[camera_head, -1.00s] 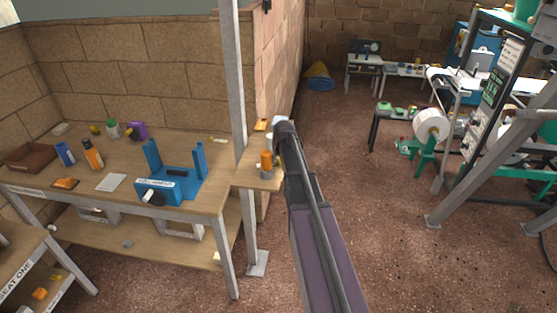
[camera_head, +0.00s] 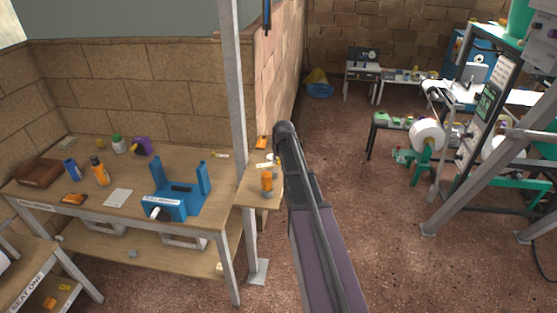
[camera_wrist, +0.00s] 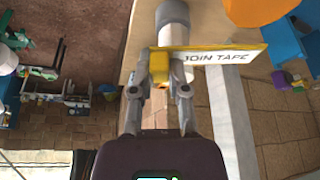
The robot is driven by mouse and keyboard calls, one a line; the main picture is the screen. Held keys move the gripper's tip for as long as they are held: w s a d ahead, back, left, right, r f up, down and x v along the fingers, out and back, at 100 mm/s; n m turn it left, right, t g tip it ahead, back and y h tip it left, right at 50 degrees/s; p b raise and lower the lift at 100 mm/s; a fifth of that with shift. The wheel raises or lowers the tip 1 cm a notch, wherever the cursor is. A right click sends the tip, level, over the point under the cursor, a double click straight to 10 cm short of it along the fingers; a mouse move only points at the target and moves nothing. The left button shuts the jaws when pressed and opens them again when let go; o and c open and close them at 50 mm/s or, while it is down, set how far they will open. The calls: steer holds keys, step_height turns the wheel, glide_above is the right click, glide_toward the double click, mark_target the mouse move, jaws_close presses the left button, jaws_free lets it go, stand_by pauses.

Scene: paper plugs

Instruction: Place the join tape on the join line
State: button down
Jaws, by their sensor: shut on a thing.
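The join tape (camera_wrist: 220,56) is a flat yellow strip with a white label reading JOIN TAPE. In the wrist view it lies across my fingertips and sticks out to the right. My gripper (camera_wrist: 168,72) is shut on the tape near its left end. In the head view my wrist end hides most of the gripper, and I cannot clearly make out the tape there. I cannot pick out the join line in either view.
A grey cylinder (camera_wrist: 173,22) stands just beyond the tape. An orange pot (camera_head: 267,181) is on the small side shelf (camera_head: 258,198) beside my arm. The workbench (camera_head: 118,178) carries a blue stand (camera_head: 180,207) and bottles. Machinery with a white roll (camera_head: 427,134) stands right, across open floor.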

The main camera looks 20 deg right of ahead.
steer(key=shift+r+p, duration=3.4)
steer(key=shift+r, duration=0.45)
steer(key=shift+s, duration=0.1)
